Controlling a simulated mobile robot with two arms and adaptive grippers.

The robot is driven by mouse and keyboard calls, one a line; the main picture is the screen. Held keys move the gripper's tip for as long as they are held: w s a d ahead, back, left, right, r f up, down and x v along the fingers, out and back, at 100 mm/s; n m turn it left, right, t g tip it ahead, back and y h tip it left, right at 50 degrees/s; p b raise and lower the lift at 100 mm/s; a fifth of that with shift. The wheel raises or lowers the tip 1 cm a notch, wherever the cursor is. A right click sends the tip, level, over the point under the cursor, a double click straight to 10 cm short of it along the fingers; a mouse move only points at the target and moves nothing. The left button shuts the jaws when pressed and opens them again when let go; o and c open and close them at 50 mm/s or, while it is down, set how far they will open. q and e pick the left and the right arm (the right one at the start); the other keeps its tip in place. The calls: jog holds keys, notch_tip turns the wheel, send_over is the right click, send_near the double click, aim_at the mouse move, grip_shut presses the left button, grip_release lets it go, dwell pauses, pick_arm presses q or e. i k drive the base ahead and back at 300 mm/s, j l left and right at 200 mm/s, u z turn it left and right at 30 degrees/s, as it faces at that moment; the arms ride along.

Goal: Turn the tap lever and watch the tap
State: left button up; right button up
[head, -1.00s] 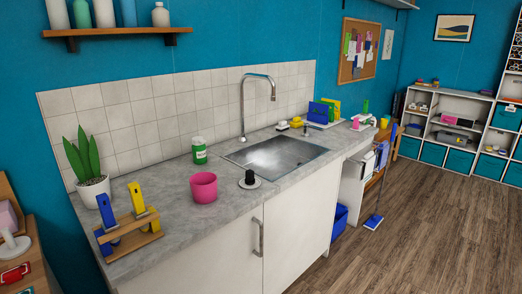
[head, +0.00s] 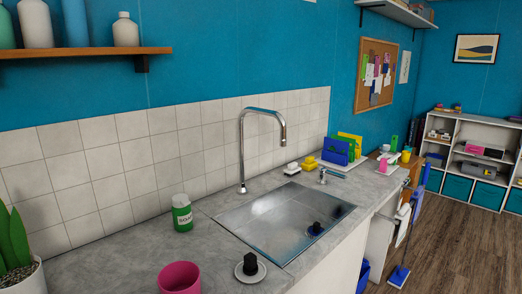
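The tap (head: 241,150) is a tall chrome gooseneck standing at the back edge of the sink, its spout curving over to the right. No water stream shows below the spout. A small chrome fitting with a sideways lever (head: 334,174) stands on the counter at the sink's far right corner; I take it for the tap lever. The metal sink (head: 262,222) is set in the grey counter, with a black-topped plug (head: 315,229) in its near right part. Neither of my grippers is in view.
A black knob on a pale disc (head: 250,267), a pink cup (head: 180,279) and a green soap container (head: 182,214) stand on the counter near the sink. A yellow and a white block (head: 291,168) sit behind it.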

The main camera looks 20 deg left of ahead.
aim_at(322, 170)
jog(key=u, duration=0.45)
jog(key=i+l+u, duration=0.4)
jog(key=l, duration=0.2)
jog(key=l+u, duration=0.15)
jog(key=l, duration=0.2)
jog(key=i+l+u, duration=0.2)
jog(key=l, duration=0.15)
jog(key=k+j, duration=0.05)
jog(key=k, duration=0.05)
